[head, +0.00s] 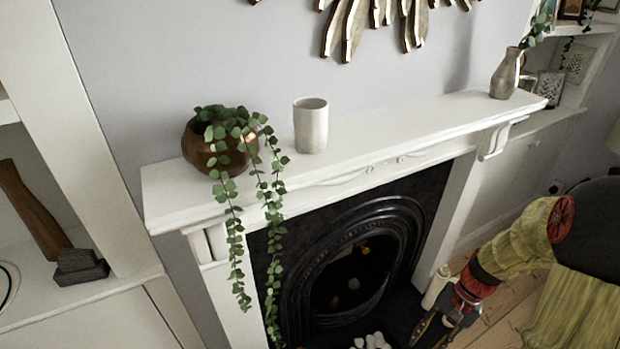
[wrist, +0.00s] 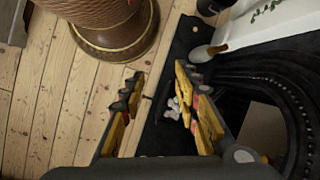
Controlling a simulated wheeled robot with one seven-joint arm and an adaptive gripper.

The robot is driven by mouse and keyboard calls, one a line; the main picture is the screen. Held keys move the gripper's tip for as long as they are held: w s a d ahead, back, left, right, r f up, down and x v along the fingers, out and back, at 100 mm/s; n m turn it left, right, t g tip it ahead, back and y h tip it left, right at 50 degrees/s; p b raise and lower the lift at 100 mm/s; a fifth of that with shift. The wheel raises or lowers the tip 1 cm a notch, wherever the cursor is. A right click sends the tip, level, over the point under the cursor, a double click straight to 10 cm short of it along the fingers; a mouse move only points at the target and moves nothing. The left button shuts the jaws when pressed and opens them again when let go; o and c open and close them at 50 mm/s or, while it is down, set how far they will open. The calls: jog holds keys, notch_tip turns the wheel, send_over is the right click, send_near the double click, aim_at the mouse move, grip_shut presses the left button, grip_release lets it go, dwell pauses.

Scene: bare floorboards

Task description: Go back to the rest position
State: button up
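My gripper (head: 434,332) is low at the right of the head view, in front of the fireplace. In the wrist view my gripper (wrist: 159,76) has its two yellow-and-black fingers spread apart. The gap between them is empty, with only the hearth and floor behind it. The arm reaches down from the right edge of the head view.
A white mantelpiece (head: 400,137) holds a trailing plant (head: 220,150), a pale cup (head: 311,126) and a grey vase (head: 506,75). A brown drum-like object (wrist: 112,30) stands on the floorboards (wrist: 55,100). White pebbles (head: 371,341) lie on the dark hearth.

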jog(key=s+a+r+n+t+h+p, duration=0.1)
jog(key=s+a+r+n+t, duration=0.1)
jog(key=r, duration=0.8)
jog(key=s+a+r+n+t+h+p, duration=0.1)
jog(key=s+a+r+n+t, duration=0.1)
jog(key=a+r, duration=0.5)
jog(key=s+a+r+n+t+h+p, duration=0.1)
jog(key=s+a+r+n+t+h, duration=0.1)
jog(key=r, duration=1.1)
jog(key=a+n+t, duration=0.1)
jog(key=a+n, duration=0.1)
jog(key=shift+s+a+r+n+p, duration=0.15)
jog(key=shift+s+r+n+p, duration=0.15)
jog(key=shift+s, duration=0.1)
